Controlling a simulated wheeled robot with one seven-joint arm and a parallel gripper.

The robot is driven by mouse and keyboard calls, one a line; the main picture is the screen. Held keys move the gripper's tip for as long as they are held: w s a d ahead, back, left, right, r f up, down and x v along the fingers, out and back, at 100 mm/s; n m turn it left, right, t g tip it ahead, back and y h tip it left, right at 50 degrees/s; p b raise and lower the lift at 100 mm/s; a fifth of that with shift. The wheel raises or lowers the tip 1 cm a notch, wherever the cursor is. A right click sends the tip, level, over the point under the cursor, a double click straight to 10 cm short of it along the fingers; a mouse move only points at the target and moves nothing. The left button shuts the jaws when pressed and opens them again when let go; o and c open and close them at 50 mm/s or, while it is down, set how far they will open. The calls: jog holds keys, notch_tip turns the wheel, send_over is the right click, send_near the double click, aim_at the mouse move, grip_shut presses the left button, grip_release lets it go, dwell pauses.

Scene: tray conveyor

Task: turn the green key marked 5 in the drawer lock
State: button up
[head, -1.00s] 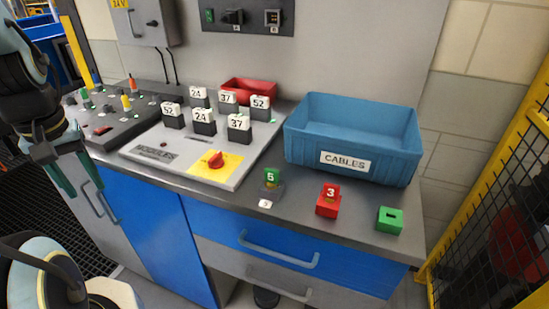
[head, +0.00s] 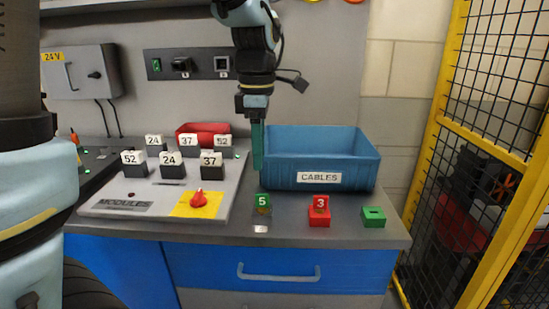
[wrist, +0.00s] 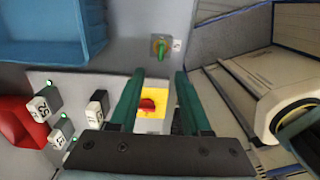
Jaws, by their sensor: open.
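The green key marked 5 (head: 263,201) stands upright at the counter's front edge, above the blue drawer (head: 300,264). In the wrist view the green key (wrist: 161,48) sits on a small metal lock plate, with a white tag beside it. My gripper (head: 258,168) points down above the counter, by the left end of the blue bin, and appears higher than the key in the head view. In the wrist view my gripper (wrist: 159,82) has its two green fingers apart with nothing between them; the key lies beyond the tips, not touched.
A red block with a key marked 3 (head: 320,212) and a green slotted block (head: 373,217) stand right of the key. The blue CABLES bin (head: 352,172) is behind. Left is the MODULES panel (head: 152,194) with numbered blocks and a red knob (head: 198,199).

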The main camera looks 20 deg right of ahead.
aim_at(262, 193)
jog(key=shift+s+d+f, duration=0.1)
jog(key=shift+s+d, duration=0.05)
jog(key=shift+d, duration=0.05)
jog(key=shift+f, duration=0.35)
notch_tip(262, 193, down, 10)
jog(key=shift+r+p, duration=0.1)
jog(key=shift+p, duration=0.45)
grip_shut()
